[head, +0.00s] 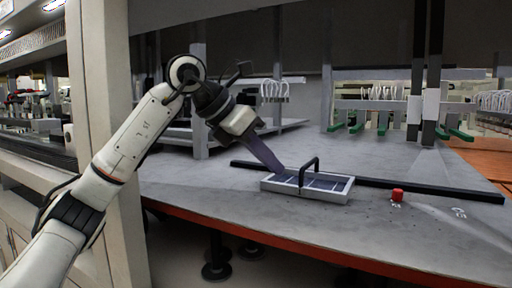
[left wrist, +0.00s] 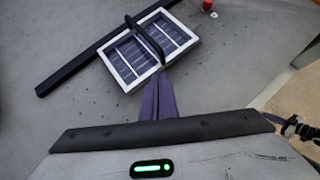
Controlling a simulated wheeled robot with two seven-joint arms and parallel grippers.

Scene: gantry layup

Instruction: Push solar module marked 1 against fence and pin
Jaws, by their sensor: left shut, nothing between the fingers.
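The solar module (head: 335,187) is a small white-framed panel with dark cells and a black arched handle, lying flat on the grey table. It also shows in the left wrist view (left wrist: 128,65). I cannot read a number on it. The fence (head: 400,187) is a long black bar on the table just behind the module; in the left wrist view the bar (left wrist: 70,73) runs close along the module's side. A red pin (head: 397,195) stands to the right of the module. My left gripper (head: 278,170) is shut and empty, its purple fingertips at the module's left end, seemingly touching it. My right gripper is out of view.
The grey table (head: 200,175) has an orange front edge and small holes near the pin. Two dark posts (head: 425,75) rise behind the fence. Green-tipped racks (head: 380,122) stand at the back. A pale column (head: 105,130) stands at the left, close to my left arm.

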